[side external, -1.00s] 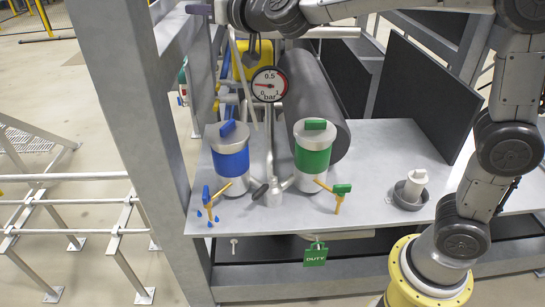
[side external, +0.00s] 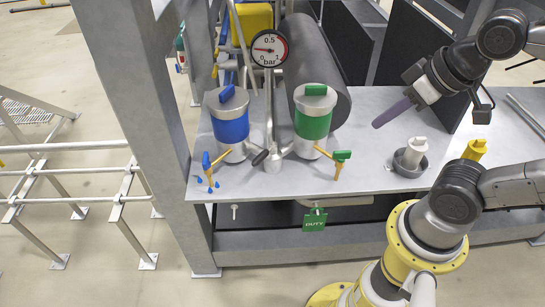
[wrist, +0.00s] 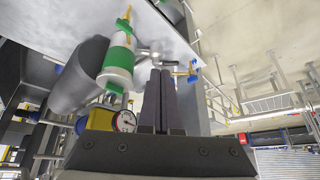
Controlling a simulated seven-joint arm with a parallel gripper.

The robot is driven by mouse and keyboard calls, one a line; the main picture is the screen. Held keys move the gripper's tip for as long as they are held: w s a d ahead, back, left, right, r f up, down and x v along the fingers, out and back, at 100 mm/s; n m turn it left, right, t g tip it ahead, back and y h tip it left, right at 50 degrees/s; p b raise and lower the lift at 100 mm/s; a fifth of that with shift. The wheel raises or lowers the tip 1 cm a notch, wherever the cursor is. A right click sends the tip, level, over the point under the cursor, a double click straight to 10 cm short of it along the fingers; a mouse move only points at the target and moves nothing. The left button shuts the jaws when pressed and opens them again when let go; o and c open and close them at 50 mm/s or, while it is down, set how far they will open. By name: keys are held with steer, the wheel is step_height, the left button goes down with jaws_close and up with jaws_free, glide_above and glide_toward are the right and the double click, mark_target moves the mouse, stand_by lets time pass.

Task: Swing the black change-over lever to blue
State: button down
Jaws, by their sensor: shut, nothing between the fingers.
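The black lever (side external: 260,158) sits on the pipe fitting low between the two canisters. Its handle points toward the lower left, to the blue side. The blue-banded canister (side external: 231,126) stands left of it and the green-banded canister (side external: 313,124) right of it; the green one also shows in the wrist view (wrist: 117,62). My gripper (side external: 378,124) is shut and empty above the bench, right of the green canister and well apart from the lever. Its closed fingers show in the wrist view (wrist: 160,73).
A pressure gauge (side external: 269,48) stands on a pipe behind the lever. Small taps with blue (side external: 206,161) and green (side external: 341,155) handles stick out in front. A green DUTY tag (side external: 314,222) hangs below the bench edge. A white part sits in a grey cup (side external: 409,162) at right.

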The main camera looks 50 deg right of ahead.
mark_target(264, 154)
steer(key=w+f+m+t, duration=0.2)
steer(key=w+m+t, duration=0.4)
steer(key=w+m, duration=0.7)
step_height(264, 154, down, 15)
steer(key=a+m+g+y, duration=0.1)
steer(key=a+m+g, duration=0.1)
steer(key=a+m, duration=0.1)
steer(key=w+r+x, duration=0.1)
steer(key=x, duration=1.1)
steer(key=shift+w, duration=0.3)
steer(key=shift+a, duration=0.1)
